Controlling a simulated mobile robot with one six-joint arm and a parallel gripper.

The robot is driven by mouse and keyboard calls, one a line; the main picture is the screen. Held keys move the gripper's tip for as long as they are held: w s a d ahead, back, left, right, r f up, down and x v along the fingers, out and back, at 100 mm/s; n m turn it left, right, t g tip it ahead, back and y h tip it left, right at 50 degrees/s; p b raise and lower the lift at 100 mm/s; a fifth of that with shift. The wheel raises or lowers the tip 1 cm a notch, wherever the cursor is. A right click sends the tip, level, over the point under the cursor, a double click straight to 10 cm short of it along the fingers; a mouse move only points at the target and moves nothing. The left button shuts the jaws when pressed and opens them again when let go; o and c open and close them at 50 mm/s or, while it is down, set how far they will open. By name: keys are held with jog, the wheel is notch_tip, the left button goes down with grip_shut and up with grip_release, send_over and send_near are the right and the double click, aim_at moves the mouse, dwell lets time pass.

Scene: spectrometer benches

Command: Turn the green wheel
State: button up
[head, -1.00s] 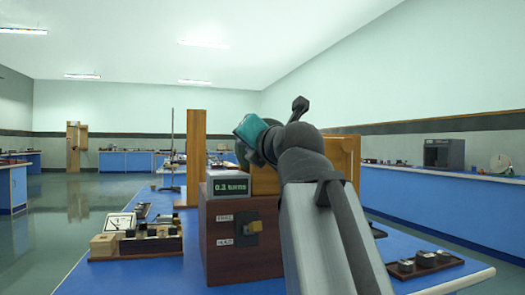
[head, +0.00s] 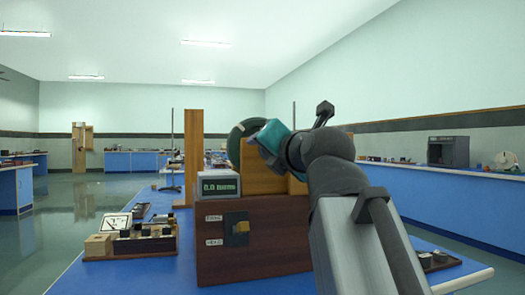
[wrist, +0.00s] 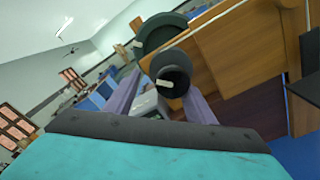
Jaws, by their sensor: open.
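The green wheel (head: 236,143) stands upright above the wooden box, partly hidden by my gripper in the head view. In the wrist view its dark green rim (wrist: 158,27) shows at the top, with a dark round handle knob (wrist: 174,68) in front of it. My gripper (wrist: 163,92) is open, its two fingers spread on either side of the knob; I cannot tell if they touch it. In the head view its teal body (head: 268,138) is beside the wheel, and the fingertips are hidden. The display (head: 221,188) looks like 0.0 turns, though blurred.
Weights (head: 434,258) lie to the right.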

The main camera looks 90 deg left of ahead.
jog(key=p+v, duration=0.2)
jog(key=v, duration=1.2)
jog(key=shift+s+f+p, duration=0.15)
jog(key=shift+s+p, duration=0.15)
jog(key=shift+s, duration=0.1)
dwell(1.4)
jog(key=shift+d, duration=0.2)
dwell(0.4)
jog(key=p+v, duration=0.9)
jog(key=v, duration=0.4)
jog(key=shift+d+p, duration=0.25)
jog(key=shift+p, duration=0.15)
jog(key=shift+w, duration=0.1)
dwell(0.8)
